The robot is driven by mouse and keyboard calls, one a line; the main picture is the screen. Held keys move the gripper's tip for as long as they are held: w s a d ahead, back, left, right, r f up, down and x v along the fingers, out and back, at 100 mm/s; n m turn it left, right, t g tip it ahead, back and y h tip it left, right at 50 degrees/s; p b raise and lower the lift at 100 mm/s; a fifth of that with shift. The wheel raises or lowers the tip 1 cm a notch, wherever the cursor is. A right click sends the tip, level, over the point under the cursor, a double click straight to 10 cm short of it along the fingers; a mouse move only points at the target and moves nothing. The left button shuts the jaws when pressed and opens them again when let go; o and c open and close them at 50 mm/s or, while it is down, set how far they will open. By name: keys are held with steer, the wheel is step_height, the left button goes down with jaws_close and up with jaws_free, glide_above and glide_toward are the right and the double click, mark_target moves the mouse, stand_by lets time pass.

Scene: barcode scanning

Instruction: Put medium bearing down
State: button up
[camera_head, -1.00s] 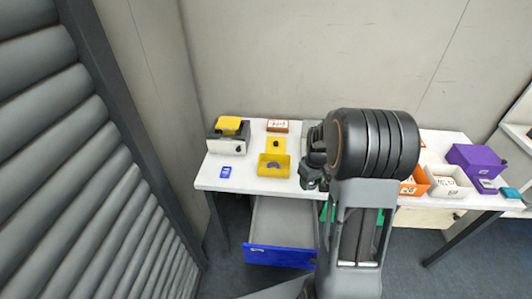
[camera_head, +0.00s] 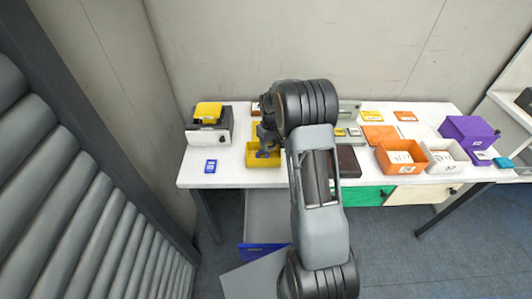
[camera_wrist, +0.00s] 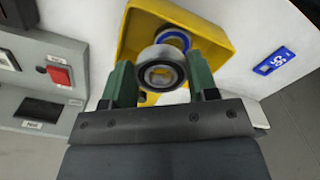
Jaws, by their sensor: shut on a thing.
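The medium bearing (camera_wrist: 161,72) is a silver ring with a dark face, held between the green fingers of my gripper (camera_wrist: 160,82) in the wrist view. My gripper is shut on it. Behind it is a yellow box (camera_wrist: 213,28), with another bearing with a blue ring (camera_wrist: 176,39) inside, partly hidden by the held one. In the head view my gripper (camera_head: 268,138) is at the yellow box (camera_head: 250,158) on the left part of the table, and my arm hides part of it. Whether the held bearing touches the box cannot be told.
A blue card (camera_head: 211,166) lies left of the box on the white table (camera_head: 225,178). A grey device with a red button (camera_wrist: 58,75) stands close by. An orange bin (camera_head: 388,165), white bin (camera_head: 455,165) and purple box (camera_head: 468,130) are at the right. An open drawer (camera_head: 265,215) juts out below.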

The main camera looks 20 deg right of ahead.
mark_target(266, 156)
steer(key=shift+w+a+f+b, duration=0.15)
steer(key=shift+w+f+b, duration=0.1)
steer(key=shift+w+f, duration=0.35)
steer(key=shift+w+a+f+b, duration=0.2)
steer(key=shift+w+f, duration=0.2)
steer(key=shift+f, duration=0.3)
steer(key=shift+w+f+b, duration=0.15)
steer(key=shift+f+b, duration=0.35)
steer(key=shift+f, duration=0.4)
steer(key=shift+w+f+b, duration=0.1)
steer(key=shift+f+b, duration=0.4)
steer(key=shift+f, duration=0.35)
steer(key=shift+f, duration=0.15)
steer(key=shift+f+b, duration=0.5)
steer(key=o, duration=1)
